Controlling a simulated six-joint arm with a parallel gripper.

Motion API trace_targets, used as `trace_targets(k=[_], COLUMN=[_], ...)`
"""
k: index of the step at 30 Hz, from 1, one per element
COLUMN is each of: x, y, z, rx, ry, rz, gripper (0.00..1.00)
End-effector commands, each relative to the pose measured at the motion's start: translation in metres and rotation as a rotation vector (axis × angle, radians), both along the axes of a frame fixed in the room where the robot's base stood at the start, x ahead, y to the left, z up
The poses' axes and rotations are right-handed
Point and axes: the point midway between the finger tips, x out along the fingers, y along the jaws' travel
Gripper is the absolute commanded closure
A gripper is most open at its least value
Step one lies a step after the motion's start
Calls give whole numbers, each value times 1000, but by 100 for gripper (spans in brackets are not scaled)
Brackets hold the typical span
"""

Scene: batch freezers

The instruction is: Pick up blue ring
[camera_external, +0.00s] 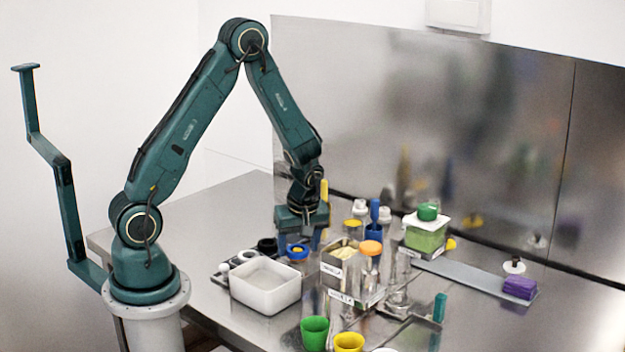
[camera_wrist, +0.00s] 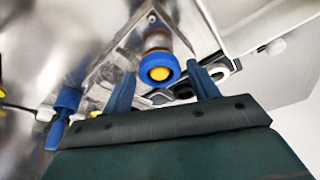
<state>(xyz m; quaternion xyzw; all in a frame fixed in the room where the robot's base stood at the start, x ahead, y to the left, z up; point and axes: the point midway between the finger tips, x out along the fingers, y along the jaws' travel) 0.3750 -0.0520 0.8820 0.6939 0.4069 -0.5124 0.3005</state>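The blue ring (camera_external: 297,252) has a yellow-orange centre and lies low near the back right of the white tub. In the wrist view the blue ring (camera_wrist: 158,62) shows around a yellow disc, in line with the gap between the two blue fingers. My gripper (camera_external: 300,241) points down just above the ring. In the wrist view my gripper (camera_wrist: 161,72) is open, with its fingers apart on either side of the ring and nothing held. I cannot tell how much height is left between the fingertips and the ring.
The white tub (camera_external: 265,306) stands in front, with a black ring (camera_external: 267,244) to the left of the blue one. A metal container (camera_external: 333,277) and an orange-lidded jar (camera_external: 369,272) stand close on the right. The front left of the table is clear.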

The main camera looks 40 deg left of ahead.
Motion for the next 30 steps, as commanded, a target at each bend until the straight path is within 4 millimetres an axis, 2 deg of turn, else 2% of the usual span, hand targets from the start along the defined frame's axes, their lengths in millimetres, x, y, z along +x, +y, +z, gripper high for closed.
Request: trace_targets(k=[1,5,8,20,26,30], x=[0,0,0,1,1,1], y=[0,0,0,0,0,0], z=[0,0,0,6,21,39], rx=[0,0,0,0,-1,-1], ry=[0,0,0,-2,-3,-5], rz=[0,0,0,-1,-1,-1], gripper=[51,76,82,82,82,82])
